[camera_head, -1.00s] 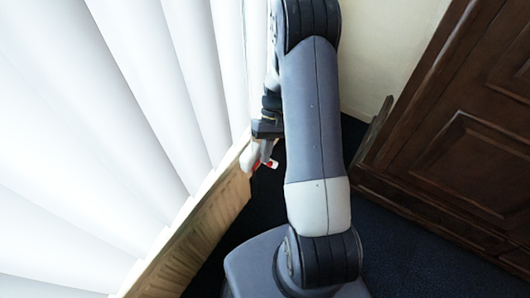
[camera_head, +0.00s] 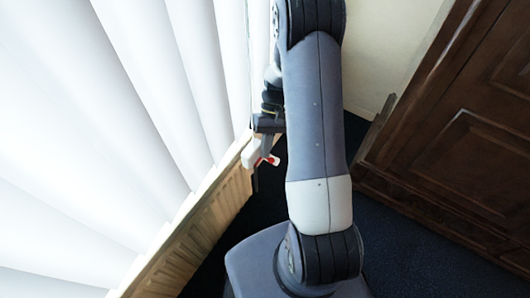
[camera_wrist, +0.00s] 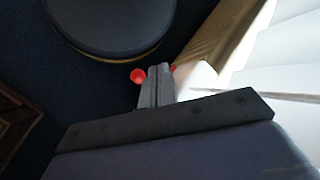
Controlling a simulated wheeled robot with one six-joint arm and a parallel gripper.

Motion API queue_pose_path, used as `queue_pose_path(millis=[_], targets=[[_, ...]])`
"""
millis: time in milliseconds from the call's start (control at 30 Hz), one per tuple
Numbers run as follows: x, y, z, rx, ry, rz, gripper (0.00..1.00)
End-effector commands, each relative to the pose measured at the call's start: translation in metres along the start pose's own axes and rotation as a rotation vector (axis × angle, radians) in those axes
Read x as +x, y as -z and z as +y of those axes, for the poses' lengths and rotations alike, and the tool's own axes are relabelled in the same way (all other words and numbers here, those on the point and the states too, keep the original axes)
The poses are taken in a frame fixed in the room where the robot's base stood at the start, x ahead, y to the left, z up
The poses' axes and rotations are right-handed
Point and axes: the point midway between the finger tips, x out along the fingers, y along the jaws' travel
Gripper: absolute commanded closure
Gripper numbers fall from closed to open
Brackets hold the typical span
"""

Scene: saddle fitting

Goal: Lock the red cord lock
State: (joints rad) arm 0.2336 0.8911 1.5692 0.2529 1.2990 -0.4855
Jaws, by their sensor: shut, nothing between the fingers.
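The red cord lock (camera_head: 270,160) shows as a small red and white piece by the wooden sill, right beside my fingertips. In the wrist view, red bits (camera_wrist: 138,76) show on both sides of my fingers, with most of the lock hidden behind them. A white block (camera_head: 250,152) adjoins it on the sill side and also shows in the wrist view (camera_wrist: 195,80). My gripper (camera_head: 266,146) is shut, with its fingers together and nothing between them. I cannot tell whether the fingertips touch the lock.
White slatted blinds (camera_head: 120,130) hang along the left above the wooden sill (camera_head: 205,225). A dark wooden cabinet (camera_head: 455,150) stands at the right. Dark blue carpet (camera_head: 400,235) lies between them. My arm covers the middle of the head view.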

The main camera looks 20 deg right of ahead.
Motion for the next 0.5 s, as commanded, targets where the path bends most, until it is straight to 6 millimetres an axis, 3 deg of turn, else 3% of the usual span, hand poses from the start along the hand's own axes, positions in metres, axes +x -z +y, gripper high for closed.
queue_pose_path(millis=[300,500], targets=[[-0.065,0.000,0.000,0.002,-0.001,0.004,1.00],[-0.086,0.000,0.000,0.001,0.000,0.002,1.00]])
